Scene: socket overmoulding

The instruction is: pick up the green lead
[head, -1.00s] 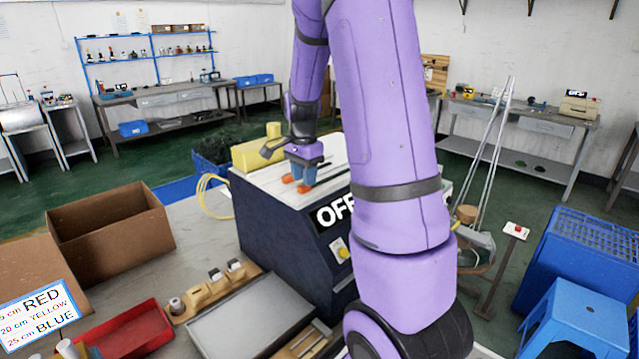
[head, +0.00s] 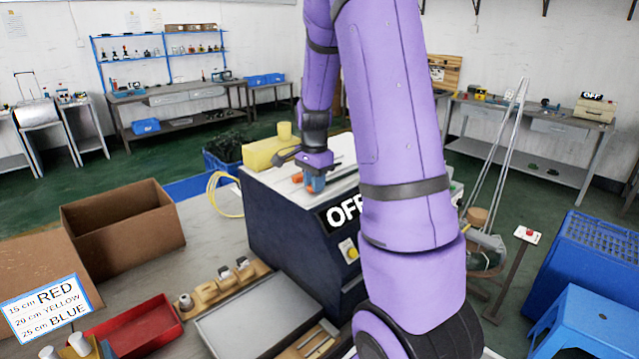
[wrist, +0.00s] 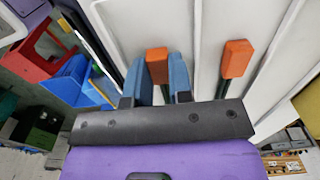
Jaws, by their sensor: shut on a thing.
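My gripper (head: 316,184) is at the white top of the dark machine (head: 290,240). In the wrist view its two blue fingers (wrist: 160,75) are shut on an orange-ended lead (wrist: 157,66), one finger on each side. A dark green length of this lead shows between the fingers, partly hidden by the gripper body. A second orange-ended lead (wrist: 236,60), also with a green stem, lies apart to the right in the wrist view. In the head view an orange end (head: 297,177) shows just left of my gripper.
A yellow block (head: 268,152) stands behind the machine top. A cardboard box (head: 120,230), red tray (head: 135,328) and grey plate (head: 250,320) lie on the bench to the left and front. Blue stools (head: 585,310) stand at the right.

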